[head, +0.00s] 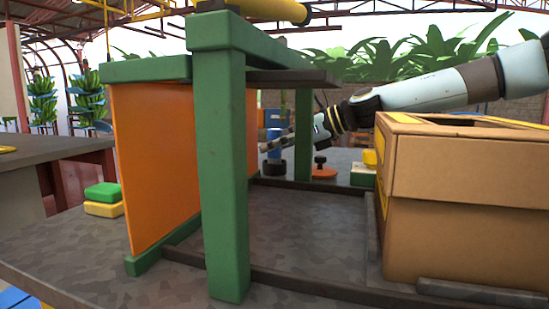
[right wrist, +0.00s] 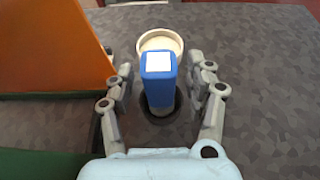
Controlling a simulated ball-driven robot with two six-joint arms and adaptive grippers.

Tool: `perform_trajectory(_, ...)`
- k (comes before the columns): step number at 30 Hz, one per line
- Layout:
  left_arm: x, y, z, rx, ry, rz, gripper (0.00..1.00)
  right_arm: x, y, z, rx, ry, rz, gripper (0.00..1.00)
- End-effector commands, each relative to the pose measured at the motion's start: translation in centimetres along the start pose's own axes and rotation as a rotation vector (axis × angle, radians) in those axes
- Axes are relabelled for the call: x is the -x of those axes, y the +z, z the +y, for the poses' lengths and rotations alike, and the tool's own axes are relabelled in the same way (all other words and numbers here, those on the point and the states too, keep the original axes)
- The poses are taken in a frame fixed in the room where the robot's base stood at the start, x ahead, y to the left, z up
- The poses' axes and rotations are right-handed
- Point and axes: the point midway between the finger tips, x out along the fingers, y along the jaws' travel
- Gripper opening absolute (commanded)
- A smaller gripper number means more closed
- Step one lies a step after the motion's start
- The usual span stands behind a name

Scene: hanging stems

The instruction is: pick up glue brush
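A blue upright block-like piece with a white square on its top (right wrist: 158,85), which looks like the glue brush, stands in a dark round base (right wrist: 172,112). In the head view the blue piece (head: 274,154) stands behind the green frame, in a black base (head: 275,167). My right gripper (right wrist: 160,66) is open, with one finger on each side of the blue piece and visible gaps between. In the head view my right gripper (head: 270,145) reaches in from the right at the blue piece's height. The brush's bristles are not visible. My left gripper is out of view.
A green frame (head: 222,170) with an orange panel (head: 155,160) stands in front at the left. A cardboard box (head: 460,200) stands at the right, below my arm. An orange disc with a dark knob (head: 322,172) lies nearby. A cream round thing (right wrist: 160,42) is beyond the blue piece.

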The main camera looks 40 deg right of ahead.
Motion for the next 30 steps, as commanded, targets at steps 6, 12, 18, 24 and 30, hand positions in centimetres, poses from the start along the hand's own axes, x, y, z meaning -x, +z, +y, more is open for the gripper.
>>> perform_trajectory(6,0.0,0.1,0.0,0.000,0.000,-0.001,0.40,0.0,0.0,0.0,0.000,0.000,0.000,0.25)
perform_trajectory(12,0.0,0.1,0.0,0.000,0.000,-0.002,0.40,0.0,-0.1,0.0,0.000,0.000,0.000,0.00)
perform_trajectory(18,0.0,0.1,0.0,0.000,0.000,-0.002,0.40,0.0,-0.1,0.0,0.000,0.000,0.000,0.00)
perform_trajectory(24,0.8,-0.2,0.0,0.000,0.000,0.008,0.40,0.6,1.3,0.0,0.002,0.000,-0.002,0.00)
perform_trajectory(30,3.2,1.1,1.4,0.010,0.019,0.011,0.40,2.6,6.2,0.0,0.006,-0.001,-0.005,0.00)
